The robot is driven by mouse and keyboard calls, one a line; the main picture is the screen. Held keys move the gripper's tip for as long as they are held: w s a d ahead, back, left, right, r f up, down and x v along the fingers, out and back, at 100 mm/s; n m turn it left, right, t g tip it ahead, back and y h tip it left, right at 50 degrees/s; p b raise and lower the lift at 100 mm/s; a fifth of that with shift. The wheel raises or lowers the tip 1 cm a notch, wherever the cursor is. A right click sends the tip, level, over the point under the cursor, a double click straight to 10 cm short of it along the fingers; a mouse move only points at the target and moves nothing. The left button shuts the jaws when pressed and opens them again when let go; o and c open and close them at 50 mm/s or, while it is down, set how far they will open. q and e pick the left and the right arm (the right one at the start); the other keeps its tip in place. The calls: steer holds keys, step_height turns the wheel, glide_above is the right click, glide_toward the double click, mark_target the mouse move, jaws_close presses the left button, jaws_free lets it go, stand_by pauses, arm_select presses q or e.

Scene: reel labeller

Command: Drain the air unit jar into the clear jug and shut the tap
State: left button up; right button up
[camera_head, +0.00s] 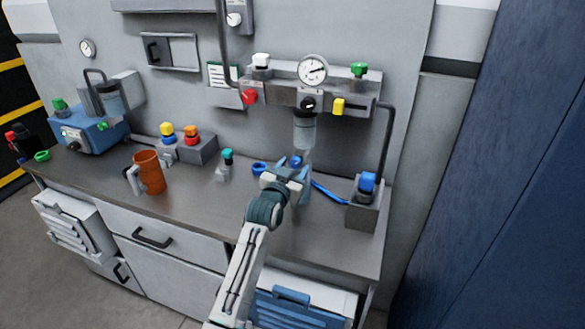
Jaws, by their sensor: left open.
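The air unit jar (304,132) is a clear, greyish bowl hanging upright under the wall-mounted air unit (290,97), below its round gauge. A small blue part (296,160), which looks like the tap, shows under the jar; its setting is too small to tell. My left gripper (293,170) is open, just below the jar and close to the blue part. I cannot tell whether it touches it. My right gripper is not in view.
A blue hose (329,193) runs right to a grey block with a blue knob (367,183). A blue ring (260,168) and a teal-capped item (225,163) are left of my gripper. A blue machine (92,134) stands far left. The bench front (200,206) is clear.

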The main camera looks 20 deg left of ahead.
arm_select(q)
steer(key=c, duration=1)
steer(key=shift+o, duration=0.2)
steer(key=n+p, duration=0.3)
steer(key=n, duration=0.2)
steer(key=shift+r+n, duration=0.15)
steer(key=shift+n, duration=0.15)
steer(key=n+p, duration=0.3)
steer(key=n, duration=0.1)
steer(key=shift+n, duration=0.3)
steer(key=n+p, duration=0.4)
steer(key=n, duration=0.1)
steer(key=shift+n+p, duration=1.05)
steer(key=shift+n, duration=0.15)
